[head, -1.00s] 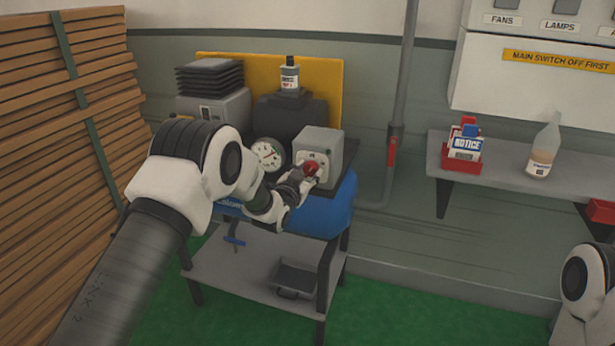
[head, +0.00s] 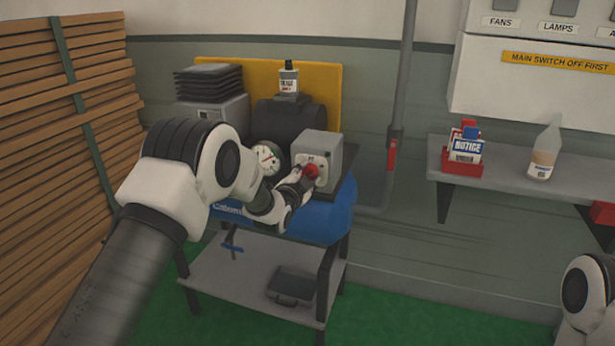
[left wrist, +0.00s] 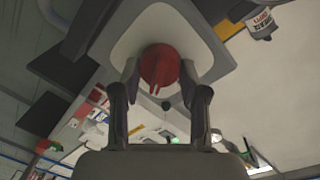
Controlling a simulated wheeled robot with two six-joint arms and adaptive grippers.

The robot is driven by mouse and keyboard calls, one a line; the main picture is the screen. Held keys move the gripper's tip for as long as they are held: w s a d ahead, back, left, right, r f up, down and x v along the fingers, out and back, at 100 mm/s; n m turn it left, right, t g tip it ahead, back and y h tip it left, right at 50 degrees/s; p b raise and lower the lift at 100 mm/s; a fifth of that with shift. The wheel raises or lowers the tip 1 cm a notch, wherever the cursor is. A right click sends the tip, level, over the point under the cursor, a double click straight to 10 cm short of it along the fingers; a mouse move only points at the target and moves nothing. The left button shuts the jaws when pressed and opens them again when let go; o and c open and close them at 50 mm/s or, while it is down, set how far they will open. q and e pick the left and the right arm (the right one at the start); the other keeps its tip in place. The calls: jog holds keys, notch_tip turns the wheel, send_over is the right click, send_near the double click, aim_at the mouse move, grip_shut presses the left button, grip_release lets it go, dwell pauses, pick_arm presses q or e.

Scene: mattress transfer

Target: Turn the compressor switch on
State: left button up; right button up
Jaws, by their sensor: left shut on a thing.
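The compressor has a blue tank (head: 333,215) and stands on a grey stand. Its grey switch box (head: 321,150) carries a red rotary knob (head: 311,172) on its front. My left gripper (head: 307,179) is at that knob and shut on it. In the left wrist view the red knob (left wrist: 160,68) sits between the two fingertips (left wrist: 160,76), on a pale plate. The fingers partly hide the knob in the head view, and I cannot read the switch marks. My right gripper is out of view; only part of my right arm shows at the lower right.
A round gauge (head: 267,158) is just left of the switch box. A grey pipe with a red lever (head: 391,154) runs up the wall to its right. A wall shelf (head: 505,184) holds a red notice holder and a bottle (head: 545,152). Stacked planks (head: 60,130) stand at left.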

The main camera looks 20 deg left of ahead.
pick_arm(q)
jog(key=o, duration=1.2)
jog(key=shift+c, duration=0.2)
jog(key=s, duration=1.2)
jog(key=shift+a+r, duration=0.35)
jog(key=shift+a, duration=0.1)
